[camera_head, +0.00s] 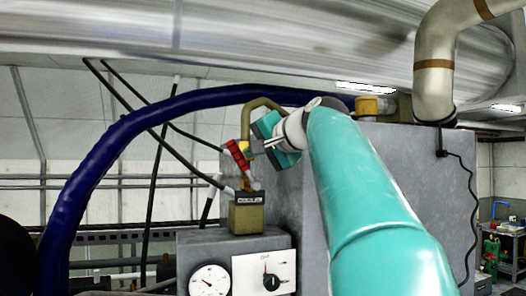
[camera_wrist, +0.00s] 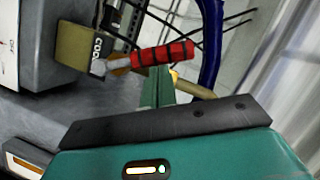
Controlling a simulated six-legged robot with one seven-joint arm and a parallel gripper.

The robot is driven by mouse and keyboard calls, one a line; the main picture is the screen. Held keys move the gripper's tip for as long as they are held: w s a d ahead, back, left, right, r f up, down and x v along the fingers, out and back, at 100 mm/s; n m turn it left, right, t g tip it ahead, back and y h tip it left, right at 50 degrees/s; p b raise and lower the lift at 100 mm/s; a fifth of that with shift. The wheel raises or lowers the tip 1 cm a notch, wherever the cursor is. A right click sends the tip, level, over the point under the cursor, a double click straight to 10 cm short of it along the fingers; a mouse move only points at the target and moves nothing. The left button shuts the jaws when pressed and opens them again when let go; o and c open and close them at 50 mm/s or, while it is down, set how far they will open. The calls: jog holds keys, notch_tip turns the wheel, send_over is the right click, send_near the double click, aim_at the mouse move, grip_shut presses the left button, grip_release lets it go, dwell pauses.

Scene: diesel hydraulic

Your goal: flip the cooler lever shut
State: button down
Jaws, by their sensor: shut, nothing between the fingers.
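The cooler lever has a red grip with dark bands (camera_head: 237,155) and stands up from its brass-coloured block (camera_head: 246,217), tilted a little to the left. The wrist view shows the red grip (camera_wrist: 165,53), the lever's metal shank and the block (camera_wrist: 78,48) with a label that reads in part "COOL". My gripper (camera_head: 247,148) is shut and empty, at the right side of the red grip. In the wrist view its fingers (camera_wrist: 158,88) end right by the grip; I cannot tell whether they touch it.
A grey cabinet with a round gauge (camera_head: 209,281) and a dial panel (camera_head: 265,274) is below the block. A thick blue hose (camera_head: 110,145) arches to the left and behind. Thin black hoses run down to the lever area. A grey tank (camera_head: 430,165) stands on the right.

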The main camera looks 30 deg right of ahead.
aim_at(236, 158)
jog(key=shift+w+a+f+n+g+h, duration=0.2)
jog(key=shift+a+n+h, duration=0.1)
jog(key=shift+a+n, duration=0.25)
jog(key=shift+w+a+f+n+g+h, duration=0.1)
jog(key=shift+a+n+g+h, duration=0.15)
jog(key=shift+a+n, duration=0.3)
jog(key=shift+w+a+f+n+g+h, duration=0.2)
jog(key=shift+a+f+n+g+h, duration=0.15)
jog(key=shift+a+f+n+h, duration=0.35)
jog(key=shift+w+a+f+n+g+h, duration=0.1)
jog(key=shift+a+f+n+g+h, duration=0.1)
jog(key=shift+a+f+n+h, duration=0.45)
jog(key=shift+w+a+f+n+g+h, duration=0.1)
jog(key=shift+a+f+n+g+h, duration=0.1)
jog(key=shift+f+n, duration=0.5)
jog(key=shift+w+a+f+n+g+h, duration=0.15)
jog(key=shift+a+f+n+h, duration=0.25)
jog(key=shift+n, duration=0.55)
jog(key=v, duration=1.4)
